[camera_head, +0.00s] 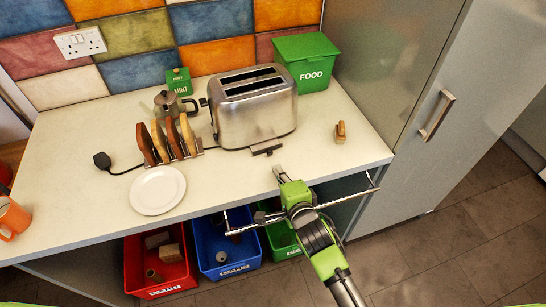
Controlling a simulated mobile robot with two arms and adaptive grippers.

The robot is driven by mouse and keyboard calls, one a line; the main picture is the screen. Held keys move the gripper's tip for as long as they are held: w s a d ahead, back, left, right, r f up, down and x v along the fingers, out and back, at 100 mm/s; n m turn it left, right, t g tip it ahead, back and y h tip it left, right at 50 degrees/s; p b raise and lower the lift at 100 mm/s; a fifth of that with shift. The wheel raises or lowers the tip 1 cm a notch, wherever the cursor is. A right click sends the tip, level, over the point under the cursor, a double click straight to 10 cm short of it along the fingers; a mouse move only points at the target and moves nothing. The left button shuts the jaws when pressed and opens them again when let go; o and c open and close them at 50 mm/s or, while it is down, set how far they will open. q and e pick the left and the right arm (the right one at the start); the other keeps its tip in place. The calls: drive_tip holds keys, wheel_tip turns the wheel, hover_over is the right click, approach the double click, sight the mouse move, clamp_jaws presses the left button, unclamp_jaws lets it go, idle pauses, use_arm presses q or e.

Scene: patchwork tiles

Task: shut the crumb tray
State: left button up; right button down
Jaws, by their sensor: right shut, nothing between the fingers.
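The silver toaster (250,112) stands on the pale worktop. The crumb tray (266,149) shows as a dark tab low on the toaster's front side, sticking out a little from its base. My right gripper (277,170) is shut and empty. It is just in front of the crumb tray, near the worktop's front edge, and looks apart from the tray. My left gripper is not in view.
A toast rack (170,140) with brown slices and a white plate (158,190) are left of the toaster. A green FOOD bin (308,62) stands behind right. A small brown piece (340,132) lies to the right. A rail runs along the front edge, above coloured crates.

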sight(266, 148)
drive_tip(key=w, duration=0.1)
drive_tip(key=w+a+p, duration=0.1)
drive_tip(key=w, duration=0.1)
drive_tip(key=shift+w+a+f, duration=0.1)
drive_tip(key=shift+w+f, duration=0.05)
drive_tip(key=shift+w, duration=0.15)
drive_tip(key=shift+w+a+f, duration=0.15)
drive_tip(key=shift+w+a, duration=0.05)
drive_tip(key=shift+w, duration=0.5)
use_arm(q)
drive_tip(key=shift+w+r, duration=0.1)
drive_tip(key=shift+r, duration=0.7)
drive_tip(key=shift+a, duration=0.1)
use_arm(e)
drive_tip(key=shift+w+a, duration=0.1)
drive_tip(key=shift+w, duration=0.15)
drive_tip(key=w+b, duration=0.1)
drive_tip(key=w+a+b, duration=0.1)
drive_tip(key=w, duration=0.1)
drive_tip(key=shift+w+a+f, duration=0.15)
drive_tip(key=shift+w+a, duration=0.05)
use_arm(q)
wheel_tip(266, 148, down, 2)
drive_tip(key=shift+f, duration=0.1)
use_arm(e)
drive_tip(key=shift+r, duration=0.2)
drive_tip(key=shift+s+f, duration=0.1)
